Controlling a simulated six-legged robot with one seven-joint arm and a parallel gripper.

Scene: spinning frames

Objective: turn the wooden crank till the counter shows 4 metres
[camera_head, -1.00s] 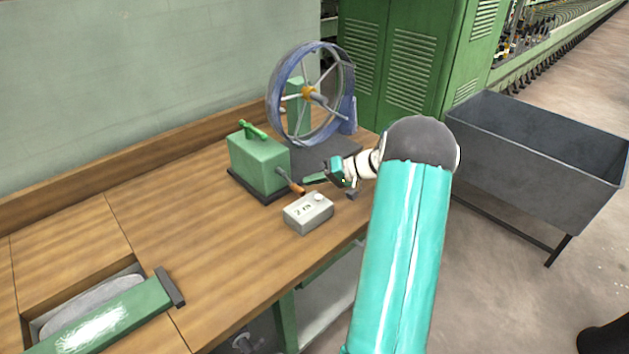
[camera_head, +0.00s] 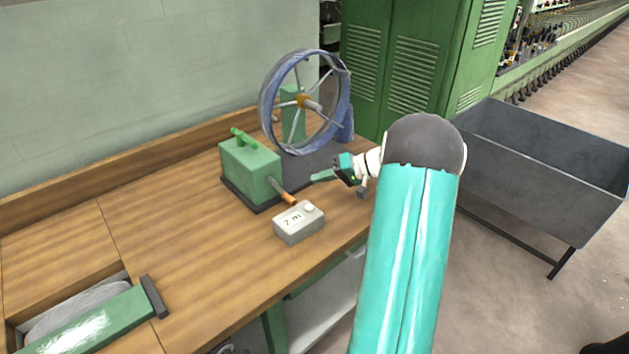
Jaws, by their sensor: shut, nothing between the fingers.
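The wooden crank handle (camera_head: 289,198) sticks out on a thin shaft from the front of the green gearbox (camera_head: 253,170) on the bench. My arm hides part of the bench's right end.
The wooden bench (camera_head: 185,232) is clear left of the gearbox. A grey metal trough (camera_head: 540,150) stands on the floor at right. A green cabinet (camera_head: 405,70) stands behind.

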